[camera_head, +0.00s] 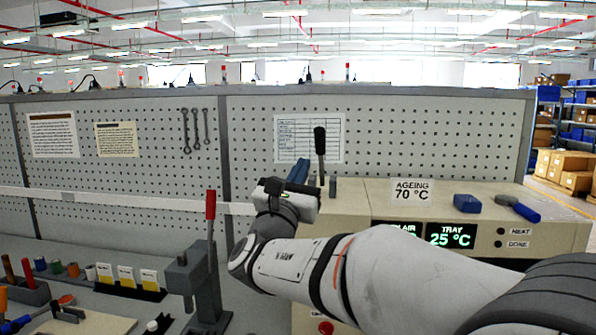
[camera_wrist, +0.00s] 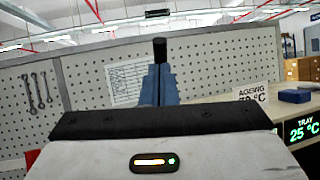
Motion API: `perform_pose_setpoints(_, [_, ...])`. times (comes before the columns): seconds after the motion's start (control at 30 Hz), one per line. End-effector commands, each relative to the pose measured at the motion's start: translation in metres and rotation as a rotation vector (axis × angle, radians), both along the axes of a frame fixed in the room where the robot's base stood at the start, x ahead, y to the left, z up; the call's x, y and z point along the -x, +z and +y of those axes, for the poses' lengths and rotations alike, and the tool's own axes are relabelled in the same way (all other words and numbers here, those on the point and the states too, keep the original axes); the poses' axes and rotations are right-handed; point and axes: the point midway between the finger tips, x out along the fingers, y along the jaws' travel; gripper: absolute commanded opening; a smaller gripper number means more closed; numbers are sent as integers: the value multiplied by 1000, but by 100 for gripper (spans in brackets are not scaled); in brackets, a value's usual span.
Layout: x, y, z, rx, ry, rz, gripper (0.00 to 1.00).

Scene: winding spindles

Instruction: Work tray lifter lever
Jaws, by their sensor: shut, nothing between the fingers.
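A lever with a black grip (camera_head: 320,141) and a thin metal stem stands nearly upright on top of the ageing unit (camera_head: 363,203). I take it for the tray lifter lever; no label on it is readable. My gripper (camera_head: 303,163) is just left of the lever in the head view, its blue fingers shut. In the wrist view the shut fingers (camera_wrist: 160,70) point ahead. The black grip (camera_wrist: 160,46) shows above and behind their tips. The fingers hide the stem there, and I cannot tell whether they touch it.
A red-handled lever (camera_head: 210,205) stands on a grey press at the left. A blue block (camera_head: 467,203) and a blue-handled tool (camera_head: 519,208) lie on the unit's right top. A pegboard wall (camera_head: 420,130) stands behind. Small parts crowd the left bench.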

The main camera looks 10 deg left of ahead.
Motion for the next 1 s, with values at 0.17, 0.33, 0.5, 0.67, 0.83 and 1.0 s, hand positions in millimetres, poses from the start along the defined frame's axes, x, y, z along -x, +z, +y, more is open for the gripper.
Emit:
perform_pose_setpoints(0.17, [-35, 23, -10, 1, -4, 1, 0])
perform_pose_setpoints(0.33, [-60, 37, -17, 0, -2, 1, 0])
perform_pose_setpoints(0.5, [-75, 44, -20, 1, -2, 1, 0])
perform_pose_setpoints(0.67, [-80, 46, -22, 0, -2, 0, 0])
perform_pose_setpoints(0.83, [-80, 45, -22, -1, -2, 0, 0])
perform_pose_setpoints(1.0, [-80, 46, -20, 0, -1, 2, 0])
